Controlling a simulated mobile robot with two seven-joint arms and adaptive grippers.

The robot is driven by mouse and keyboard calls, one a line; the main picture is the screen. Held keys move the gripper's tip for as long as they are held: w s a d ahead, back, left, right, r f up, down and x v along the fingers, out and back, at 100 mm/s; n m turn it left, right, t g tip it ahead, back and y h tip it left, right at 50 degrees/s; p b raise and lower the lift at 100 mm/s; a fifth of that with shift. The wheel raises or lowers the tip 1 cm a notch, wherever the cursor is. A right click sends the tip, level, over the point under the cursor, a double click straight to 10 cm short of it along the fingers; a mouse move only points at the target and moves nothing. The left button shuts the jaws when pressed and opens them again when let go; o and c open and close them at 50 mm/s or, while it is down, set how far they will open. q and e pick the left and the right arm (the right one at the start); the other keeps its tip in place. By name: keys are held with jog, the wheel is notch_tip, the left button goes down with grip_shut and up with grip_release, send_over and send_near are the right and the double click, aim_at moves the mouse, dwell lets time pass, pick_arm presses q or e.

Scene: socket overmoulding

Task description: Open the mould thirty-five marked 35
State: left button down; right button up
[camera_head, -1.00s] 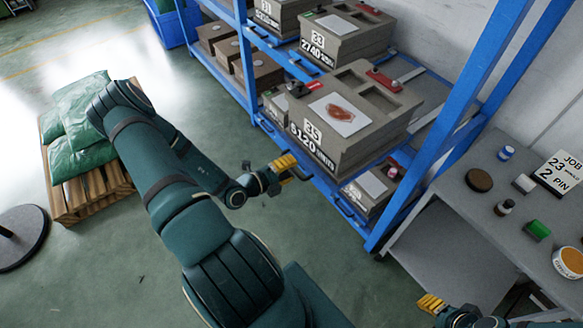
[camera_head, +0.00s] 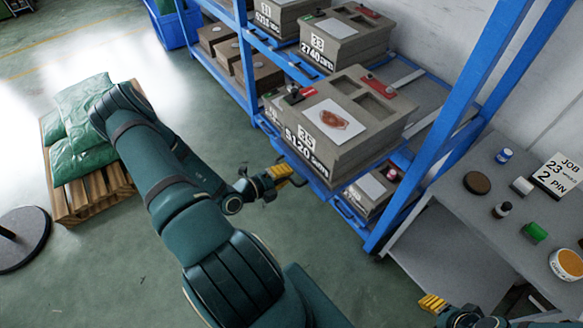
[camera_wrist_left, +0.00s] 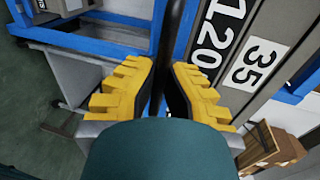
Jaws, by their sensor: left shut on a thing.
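My left gripper (camera_head: 283,172) is in front of this shelf. In the left wrist view its yellow fingers (camera_wrist_left: 163,88) are shut on a dark bar handle (camera_wrist_left: 172,35), with the mould's "35" face just beyond to the right. My right gripper (camera_head: 432,303) is low at the right, near the bench; its finger gap is unclear.
A grey bench (camera_head: 460,225) with small pots and a job card (camera_head: 560,173) is at right. A pallet with green sacks (camera_head: 85,115) is at left. Floor before the rack is clear.

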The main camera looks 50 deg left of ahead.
pick_arm(q)
jog(key=v, duration=0.3)
jog(key=shift+s+f+p, duration=0.35)
jog(key=shift+s+p, duration=0.05)
jog(key=shift+s, duration=0.1)
jog(key=c, duration=1.3)
grip_release()
jog(key=shift+w, duration=0.1)
jog(key=shift+o, duration=1.4)
pick_arm(e)
jog(key=shift+s+r, duration=0.1)
jog(key=shift+r, duration=0.7)
pick_arm(q)
jog(key=d+v, duration=0.1)
jog(key=v, duration=1)
jog(key=shift+s+a, duration=0.4)
jog(key=shift+a, duration=0.1)
jog(key=shift+r, duration=0.15)
